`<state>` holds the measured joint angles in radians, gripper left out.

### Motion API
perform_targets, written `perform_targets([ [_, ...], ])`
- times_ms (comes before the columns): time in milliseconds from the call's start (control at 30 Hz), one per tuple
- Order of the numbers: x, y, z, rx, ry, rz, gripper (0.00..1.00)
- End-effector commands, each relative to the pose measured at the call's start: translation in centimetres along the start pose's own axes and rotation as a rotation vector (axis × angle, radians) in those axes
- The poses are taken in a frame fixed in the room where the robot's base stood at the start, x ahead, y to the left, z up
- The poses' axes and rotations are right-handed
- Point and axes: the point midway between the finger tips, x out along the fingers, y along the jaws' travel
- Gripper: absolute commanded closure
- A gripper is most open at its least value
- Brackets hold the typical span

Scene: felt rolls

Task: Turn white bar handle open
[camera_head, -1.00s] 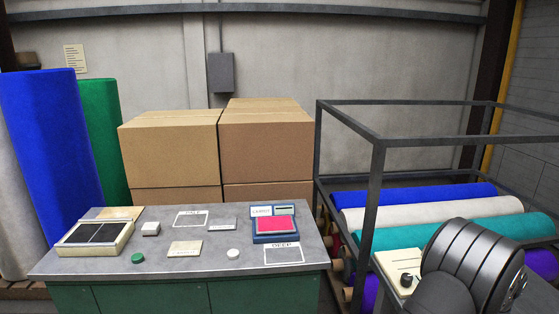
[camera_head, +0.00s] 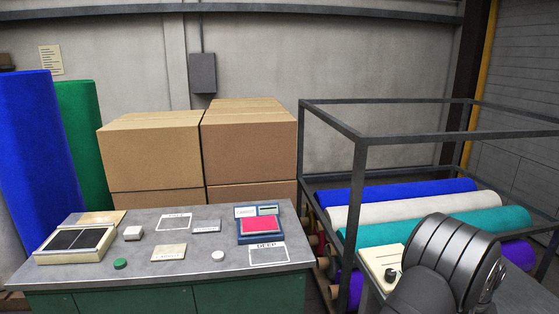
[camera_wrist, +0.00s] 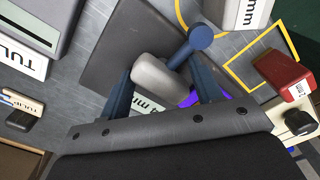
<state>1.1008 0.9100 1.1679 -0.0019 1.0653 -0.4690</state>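A pale grey-white rounded bar (camera_wrist: 158,78), which looks like the white bar handle, shows in the wrist view over a dark grey plate (camera_wrist: 115,58). My gripper (camera_wrist: 162,72) has its two blue-grey fingers apart, one on each side of the bar. Contact with the bar cannot be made out. A blue lever with a round end (camera_wrist: 200,37) lies just beyond the right finger. The bar is not visible in the head view, where my dark wrist (camera_head: 450,265) fills the lower right and my fingers are hidden.
A red block (camera_wrist: 285,76) and a black knob (camera_wrist: 298,122) lie to the right in the wrist view, near a yellow outline (camera_wrist: 232,78). In the head view, a metal frame (camera_head: 354,190) with felt rolls (camera_head: 420,208) stands behind my wrist. A desk (camera_head: 120,290) with several small items stands left.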

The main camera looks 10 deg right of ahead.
Motion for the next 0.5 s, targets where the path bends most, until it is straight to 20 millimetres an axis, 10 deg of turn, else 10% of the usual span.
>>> perform_targets([
  [500,-1.4,-0.1,-0.1,0.001,0.003,0.000,0.42],
])
